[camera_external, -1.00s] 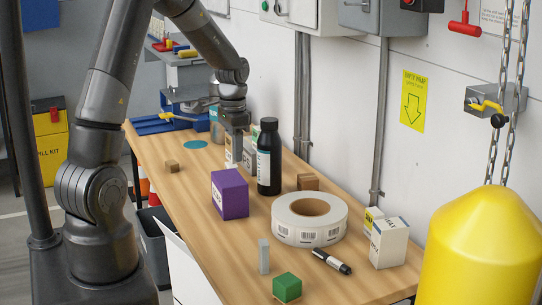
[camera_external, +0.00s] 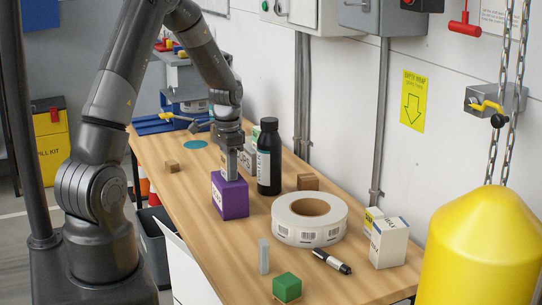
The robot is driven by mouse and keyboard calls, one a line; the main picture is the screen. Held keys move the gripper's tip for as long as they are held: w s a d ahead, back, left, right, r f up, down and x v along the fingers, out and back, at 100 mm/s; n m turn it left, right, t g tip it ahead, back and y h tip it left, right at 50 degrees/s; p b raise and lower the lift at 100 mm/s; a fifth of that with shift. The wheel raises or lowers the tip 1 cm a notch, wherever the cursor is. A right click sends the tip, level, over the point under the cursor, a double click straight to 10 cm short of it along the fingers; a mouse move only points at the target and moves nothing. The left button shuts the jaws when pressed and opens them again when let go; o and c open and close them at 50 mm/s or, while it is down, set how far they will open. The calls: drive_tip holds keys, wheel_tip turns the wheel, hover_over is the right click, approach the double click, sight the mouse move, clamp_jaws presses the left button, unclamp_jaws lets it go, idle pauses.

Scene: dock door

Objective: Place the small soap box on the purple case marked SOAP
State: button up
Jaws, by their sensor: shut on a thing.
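The purple case (camera_external: 230,200) stands on the wooden bench, left of a black bottle. My gripper (camera_external: 230,160) points down above the case and is shut on a small light-coloured box (camera_external: 229,170), the soap box. The box is upright, and its lower end overlaps the top face of the case in the picture. I cannot tell whether it touches the case or hangs just above it. The fingers cover part of the box, and any print on it is too small to read.
The black bottle (camera_external: 269,160) stands close on the right, with a pale box (camera_external: 250,152) behind the gripper. The bench left of the case is mostly clear.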

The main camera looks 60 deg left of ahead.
drive_tip(key=o, duration=1)
wheel_tip(320, 180, up, 12)
drive_tip(key=shift+r, duration=0.15)
drive_tip(key=s+d+r+t, duration=0.1)
drive_tip(key=s+d+r, duration=0.1)
drive_tip(key=d+r, duration=0.55)
drive_tip(key=s+d+r+t, duration=0.15)
drive_tip(key=d+r, duration=0.25)
drive_tip(key=d, duration=0.6)
drive_tip(key=shift+s+d+r+t, duration=0.4)
drive_tip(key=shift+s+d+t, duration=0.1)
drive_tip(key=shift+s+d, duration=1.7)
drive_tip(key=shift+s+d+r+t, duration=0.45)
drive_tip(key=shift+s+d+t, duration=0.1)
drive_tip(key=shift+s+d, duration=1.6)
drive_tip(key=shift+s+d+r+t, duration=0.45)
drive_tip(key=shift+s+d, duration=1.45)
drive_tip(key=shift+d, duration=0.5)
